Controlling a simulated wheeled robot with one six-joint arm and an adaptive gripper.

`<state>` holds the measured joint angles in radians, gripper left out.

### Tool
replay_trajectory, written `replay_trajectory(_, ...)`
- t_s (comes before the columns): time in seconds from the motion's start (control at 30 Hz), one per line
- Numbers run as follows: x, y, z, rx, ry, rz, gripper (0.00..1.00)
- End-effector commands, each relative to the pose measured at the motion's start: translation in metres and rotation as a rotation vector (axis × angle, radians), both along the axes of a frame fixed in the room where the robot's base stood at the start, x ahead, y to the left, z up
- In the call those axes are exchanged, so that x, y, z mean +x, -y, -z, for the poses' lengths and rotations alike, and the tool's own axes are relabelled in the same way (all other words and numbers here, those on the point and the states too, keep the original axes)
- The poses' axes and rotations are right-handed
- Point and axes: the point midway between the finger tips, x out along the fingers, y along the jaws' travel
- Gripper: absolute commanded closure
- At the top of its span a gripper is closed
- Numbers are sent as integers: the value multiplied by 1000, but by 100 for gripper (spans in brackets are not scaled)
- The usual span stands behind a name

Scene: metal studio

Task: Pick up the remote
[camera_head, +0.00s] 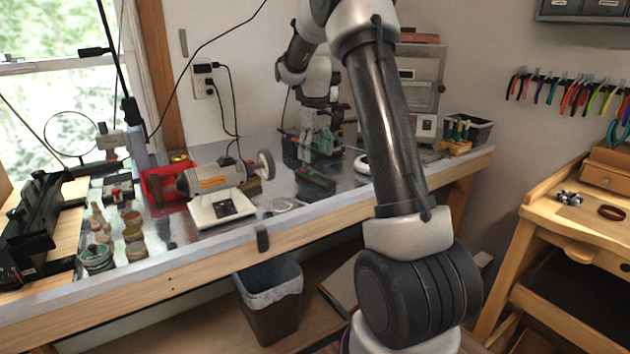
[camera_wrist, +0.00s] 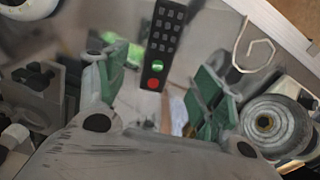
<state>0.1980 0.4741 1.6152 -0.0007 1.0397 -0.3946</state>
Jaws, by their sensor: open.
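The remote (camera_wrist: 166,38) is black with grey buttons, plus one green and one red button at its near end. In the wrist view it lies on the bench at top centre, beyond the gap between my fingers. My gripper (camera_wrist: 163,82) is open and empty, with a green-padded finger on each side of the remote's line. It looks apart from the remote. In the head view my gripper (camera_head: 306,158) points down over the metal bench top.
A red bin (camera_head: 160,183), jars (camera_head: 133,232) and a white round item (camera_head: 361,164) are also on the bench (camera_head: 260,222).

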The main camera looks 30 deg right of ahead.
Motion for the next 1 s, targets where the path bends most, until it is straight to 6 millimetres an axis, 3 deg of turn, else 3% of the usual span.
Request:
replay_trajectory(0.6, -4, 1, 76, 3, -14, -49, 32)
replay_trajectory(0.87, -4, 1, 81, 2, -12, -49, 32)
replay_trajectory(0.9, -4, 1, 81, 2, -12, -49, 34)
replay_trajectory(1.0, -4, 1, 81, 2, -12, -49, 52)
